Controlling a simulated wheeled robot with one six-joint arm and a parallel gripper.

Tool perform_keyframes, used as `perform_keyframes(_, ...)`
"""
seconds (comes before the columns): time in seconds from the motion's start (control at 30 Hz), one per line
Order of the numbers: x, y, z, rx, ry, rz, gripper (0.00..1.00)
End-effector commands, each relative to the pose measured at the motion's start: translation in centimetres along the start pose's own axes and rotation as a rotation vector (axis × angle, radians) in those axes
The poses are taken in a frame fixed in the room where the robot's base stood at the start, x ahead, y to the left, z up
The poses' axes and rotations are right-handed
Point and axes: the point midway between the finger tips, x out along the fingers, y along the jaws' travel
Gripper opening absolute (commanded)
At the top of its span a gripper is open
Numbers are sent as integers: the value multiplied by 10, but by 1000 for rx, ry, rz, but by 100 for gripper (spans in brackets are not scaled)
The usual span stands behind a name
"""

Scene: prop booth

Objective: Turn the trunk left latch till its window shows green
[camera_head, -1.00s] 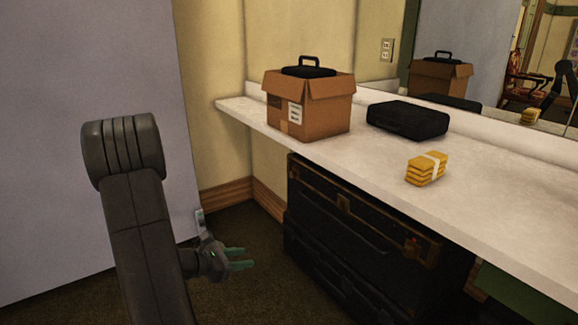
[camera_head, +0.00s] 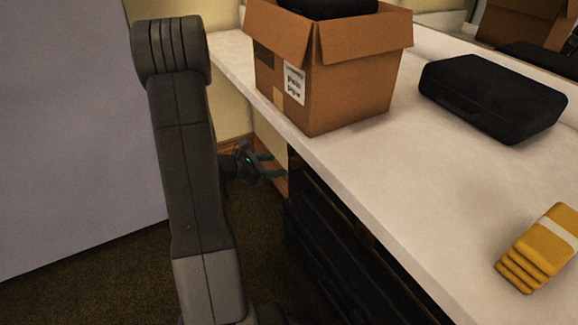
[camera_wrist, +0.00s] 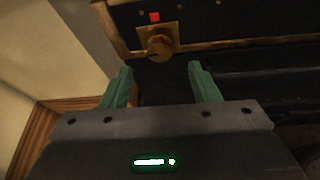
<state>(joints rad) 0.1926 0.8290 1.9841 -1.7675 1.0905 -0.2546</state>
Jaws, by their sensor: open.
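The black trunk (camera_head: 335,250) stands under the counter, with much of its front hidden by the counter edge in the head view. In the wrist view the trunk (camera_wrist: 240,62) fills the upper right. A round brass latch knob (camera_wrist: 159,47) sits on a brass plate, and the small window (camera_wrist: 154,17) above it shows red. My gripper (camera_wrist: 161,80) is open, its two green fingers pointing at the trunk with the knob a little beyond and between the tips. It looks apart from the knob. In the head view my gripper (camera_head: 277,166) is beside the trunk's left end.
The white counter (camera_head: 400,180) overhangs the trunk. On it are a cardboard box (camera_head: 345,80), a black case (camera_head: 490,100) and banded yellow bundles (camera_head: 540,250). A pale panel (camera_head: 70,130) stands at left. Carpet (camera_head: 110,270) is free in front of it.

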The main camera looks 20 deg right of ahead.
Motion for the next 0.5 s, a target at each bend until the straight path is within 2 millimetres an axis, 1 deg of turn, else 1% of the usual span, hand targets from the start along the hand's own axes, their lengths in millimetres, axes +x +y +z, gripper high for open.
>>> perform_keyframes(0.03, 11, -2, -2, 2, -1, -5, 56)
perform_keyframes(0.2, 39, -2, -2, 1, 0, -4, 56)
perform_keyframes(0.33, 54, -1, -1, 2, -1, -3, 56)
perform_keyframes(0.5, 64, 0, 0, 1, 0, -1, 56)
